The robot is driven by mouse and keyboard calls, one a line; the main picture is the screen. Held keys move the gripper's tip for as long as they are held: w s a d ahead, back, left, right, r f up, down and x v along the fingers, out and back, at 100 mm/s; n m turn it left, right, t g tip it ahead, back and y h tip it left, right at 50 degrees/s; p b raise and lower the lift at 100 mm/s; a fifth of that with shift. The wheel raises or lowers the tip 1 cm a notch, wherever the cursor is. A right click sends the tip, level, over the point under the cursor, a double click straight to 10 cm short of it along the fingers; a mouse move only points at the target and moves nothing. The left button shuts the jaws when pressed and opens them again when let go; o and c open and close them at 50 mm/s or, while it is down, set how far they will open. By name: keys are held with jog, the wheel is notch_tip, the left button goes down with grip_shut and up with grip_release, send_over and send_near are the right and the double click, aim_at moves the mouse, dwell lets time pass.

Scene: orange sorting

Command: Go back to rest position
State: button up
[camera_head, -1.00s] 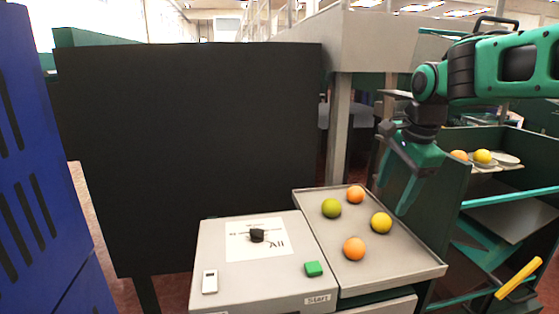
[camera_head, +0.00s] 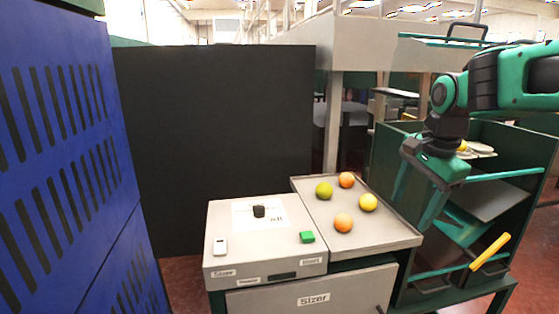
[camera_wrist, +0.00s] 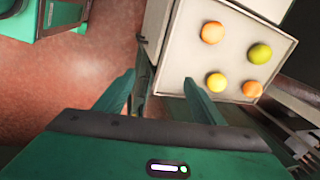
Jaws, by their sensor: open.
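My gripper (camera_head: 415,205) hangs open and empty to the right of the grey tray (camera_head: 405,235), with its fingers pointing down. In the wrist view my gripper (camera_wrist: 160,80) has its two green fingers spread, with nothing between them. The tray holds a green fruit (camera_head: 324,190), an orange (camera_head: 347,180), a yellow fruit (camera_head: 368,202) and a nearer orange (camera_head: 343,222). All the fruits lie apart from my fingers.
The sizer box (camera_head: 235,255), with a black knob (camera_head: 259,211) and green button (camera_head: 307,237), stands left of the tray. A blue slotted cabinet (camera_head: 70,150) is close on the left. A green rack (camera_head: 500,175) stands right. Red floor shows between.

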jog(key=s+d+f+n+g, duration=0.1)
jog(key=s+d+f+n, duration=0.1)
jog(key=s, duration=0.6)
jog(key=s+d+f+n+g, duration=0.1)
jog(key=s+d+f+n, duration=0.2)
jog(key=s, duration=0.6)
jog(key=s+d+f+n, duration=0.3)
jog(key=s+d+f, duration=0.3)
jog(key=s+f, duration=0.1)
jog(key=shift+s+d+f+g, duration=0.25)
jog(key=shift+s+g, duration=0.15)
jog(key=shift+s, duration=0.45)
jog(key=shift+w+f, duration=0.25)
jog(key=shift+w, duration=0.4)
